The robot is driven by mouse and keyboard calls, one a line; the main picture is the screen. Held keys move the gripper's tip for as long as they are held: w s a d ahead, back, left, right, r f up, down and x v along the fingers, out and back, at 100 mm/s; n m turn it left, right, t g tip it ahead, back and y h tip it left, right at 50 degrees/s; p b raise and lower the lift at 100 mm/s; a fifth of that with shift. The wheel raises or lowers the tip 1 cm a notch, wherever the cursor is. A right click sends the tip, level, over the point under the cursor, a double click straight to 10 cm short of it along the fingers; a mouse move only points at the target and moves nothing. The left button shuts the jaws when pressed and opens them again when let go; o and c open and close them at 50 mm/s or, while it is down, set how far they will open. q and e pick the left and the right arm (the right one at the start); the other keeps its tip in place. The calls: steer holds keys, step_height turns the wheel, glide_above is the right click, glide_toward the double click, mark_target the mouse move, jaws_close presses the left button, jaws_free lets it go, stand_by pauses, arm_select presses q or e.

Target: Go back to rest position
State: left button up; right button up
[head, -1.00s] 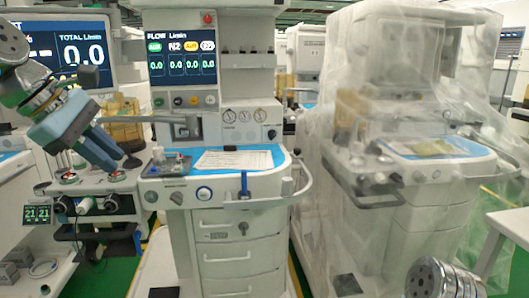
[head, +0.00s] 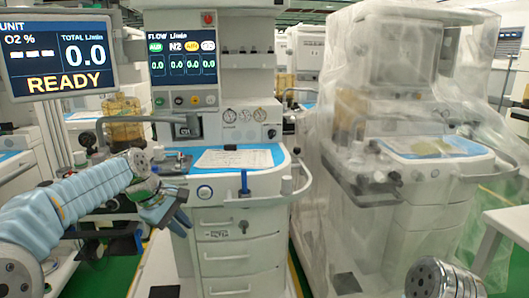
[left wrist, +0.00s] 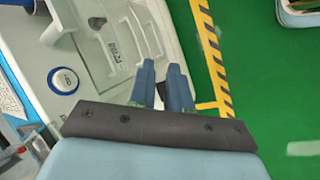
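My left gripper (head: 172,213) is in front of the middle anaesthesia cart (head: 240,220), left of its drawers, with its fingers pointing down. In the left wrist view its two blue fingers (left wrist: 162,88) stand a little apart with nothing between them. The cart front with a blue-ringed round knob (left wrist: 64,80) shows to their left, and green floor to their right. My right gripper is out of view; only a metallic part of my right arm shows at the lower right of the head view.
The middle cart has a blue-edged worktop (head: 284,155) with a paper sheet (head: 234,159) and a side handle. A monitor (head: 58,56) reading READY stands at the left. A plastic-covered cart (head: 400,160) stands at the right. Yellow-black tape (left wrist: 212,55) marks the green floor.

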arm_select(q)
steer(key=s+d+f+m+g, duration=0.1)
steer(key=s+d+f+m, duration=0.1)
steer(key=f, duration=0.9)
steer(key=s+d+f+m, duration=0.2)
steer(key=s+f, duration=0.1)
steer(key=f, duration=0.7)
steer(key=s+d+f+m+g, duration=0.1)
steer(key=s+f, duration=0.1)
steer(key=f, duration=0.9)
steer(key=s+d+f+m, duration=0.2)
steer(key=s+f, duration=0.4)
steer(key=s, duration=0.4)
steer(key=s+d+f+m, duration=0.3)
steer(key=s+f, duration=0.3)
steer(key=s, duration=0.5)
steer(key=shift+s+f+m+g, duration=0.3)
steer(key=shift+f+m+g, duration=0.05)
steer(key=shift+m+g, duration=0.05)
steer(key=shift+d, duration=0.1)
